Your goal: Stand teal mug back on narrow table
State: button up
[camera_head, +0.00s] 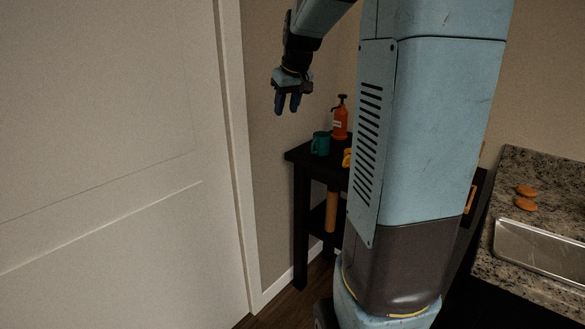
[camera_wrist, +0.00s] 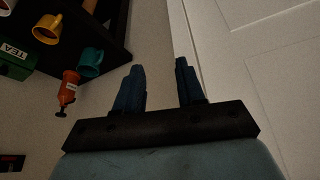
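The teal mug (camera_head: 320,144) stands upright near the left end of the dark narrow table (camera_head: 297,156) in the head view. In the wrist view the teal mug (camera_wrist: 90,60) is at the upper left, against the table (camera_wrist: 112,33). My gripper (camera_head: 288,110) hangs above and to the left of the mug, fingers down, apart from it. In the wrist view my gripper (camera_wrist: 159,66) is open, with nothing between its fingers. My own body hides the right part of the table in the head view.
An orange pump bottle (camera_head: 340,119) stands behind the mug. A yellow mug (camera_head: 347,158) is partly hidden by my body; it also shows in the wrist view (camera_wrist: 47,27). A green tea box (camera_wrist: 15,61) is near it. A white door (camera_head: 110,150) is at left, a granite counter (camera_head: 535,180) at right.

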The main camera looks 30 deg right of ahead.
jog(key=s+a+f, duration=0.1)
jog(key=s+a, duration=0.3)
jog(key=s, duration=0.5)
jog(key=s+a+f, duration=0.1)
jog(key=s+a, duration=0.3)
jog(key=s, duration=0.6)
jog(key=s+a+f, duration=0.1)
jog(key=s+a, duration=0.4)
jog(key=s, duration=0.4)
jog(key=shift+s+f+m+t, duration=0.2)
jog(key=shift+m+t, duration=0.1)
jog(key=shift+t, duration=0.1)
